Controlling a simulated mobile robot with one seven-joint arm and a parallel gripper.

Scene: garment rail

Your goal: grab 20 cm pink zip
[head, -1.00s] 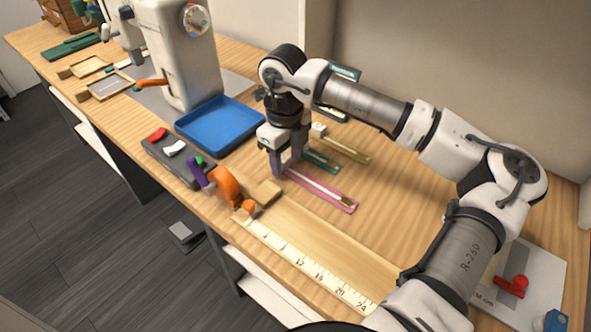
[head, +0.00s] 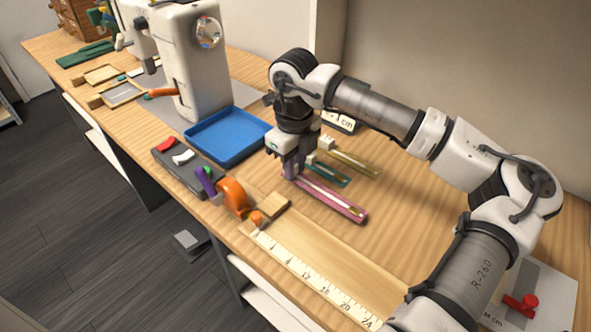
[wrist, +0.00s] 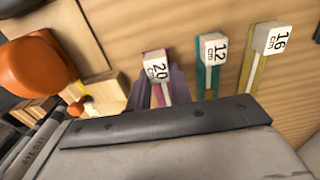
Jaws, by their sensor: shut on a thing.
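The pink zip (head: 335,202) lies lengthwise on a long strip, its near end pointing toward the front right of the table. Its white tag reading 20 cm (wrist: 157,67) shows in the wrist view. My gripper (head: 290,173) points down at the zip's far end and is shut on it, just below the tag. Whether the zip is clear of the wood cannot be told. The gripper body hides most of the zip's length in the wrist view.
A teal 12 cm zip (wrist: 212,48) and an olive 16 cm zip (wrist: 268,40) lie beside it. A blue tray (head: 228,136), an orange tape dispenser (head: 233,197) and a wooden block (head: 273,205) stand close by. A ruler board (head: 320,285) runs along the front edge.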

